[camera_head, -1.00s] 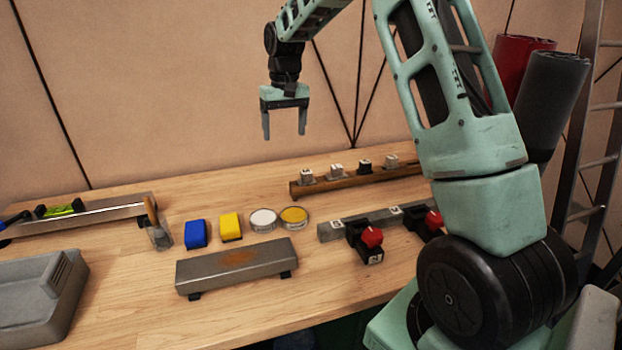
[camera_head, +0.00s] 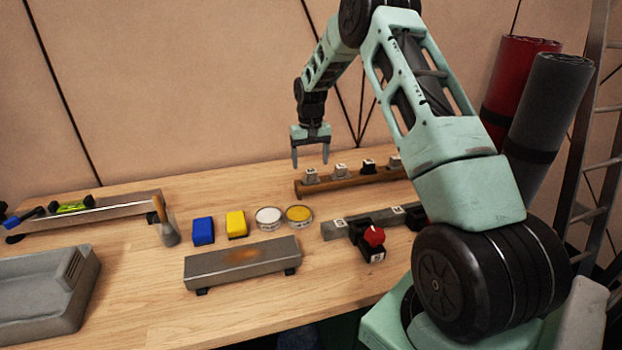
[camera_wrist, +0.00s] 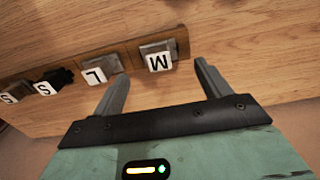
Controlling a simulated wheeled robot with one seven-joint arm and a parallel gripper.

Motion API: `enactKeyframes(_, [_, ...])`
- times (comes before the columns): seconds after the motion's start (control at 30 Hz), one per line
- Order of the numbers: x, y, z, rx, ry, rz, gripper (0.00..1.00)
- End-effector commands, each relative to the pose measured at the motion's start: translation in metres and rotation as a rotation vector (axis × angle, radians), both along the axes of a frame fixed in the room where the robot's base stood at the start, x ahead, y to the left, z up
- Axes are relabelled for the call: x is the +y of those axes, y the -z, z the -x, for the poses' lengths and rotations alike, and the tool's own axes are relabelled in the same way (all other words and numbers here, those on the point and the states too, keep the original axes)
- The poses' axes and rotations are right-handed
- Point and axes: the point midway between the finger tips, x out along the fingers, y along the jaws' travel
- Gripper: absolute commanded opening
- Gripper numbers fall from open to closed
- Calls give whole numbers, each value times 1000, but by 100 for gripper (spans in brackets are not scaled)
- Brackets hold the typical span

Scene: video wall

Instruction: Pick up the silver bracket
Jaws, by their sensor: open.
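Several small tagged pieces sit in a row on a brown wooden rack (camera_head: 345,183) at the back of the bench. Most look silver-grey and one is black (camera_head: 368,166). The leftmost silver bracket (camera_head: 311,176) shows in the wrist view as the silver piece tagged M (camera_wrist: 158,52); a silver piece tagged L (camera_wrist: 100,66) is beside it. I cannot tell which silver piece the task means. My gripper (camera_head: 311,163) is open and empty, pointing down over the rack's left end. In the wrist view, the M piece lies just beyond the gap between my fingertips (camera_wrist: 161,74).
A grey rail (camera_head: 345,228) with red-knobbed clamps (camera_head: 373,237) stands in front of the rack. Two round tins (camera_head: 269,218), a yellow block (camera_head: 236,224), a blue block (camera_head: 203,231) and a grey metal plate (camera_head: 240,264) are to the left. The wall is close behind.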

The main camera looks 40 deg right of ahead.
Motion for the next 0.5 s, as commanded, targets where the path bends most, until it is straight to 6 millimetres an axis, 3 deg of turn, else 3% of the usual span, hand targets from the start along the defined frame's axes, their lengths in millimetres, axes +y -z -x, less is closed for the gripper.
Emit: enactKeyframes(0.5, [1,53,4,0,0,0,76])
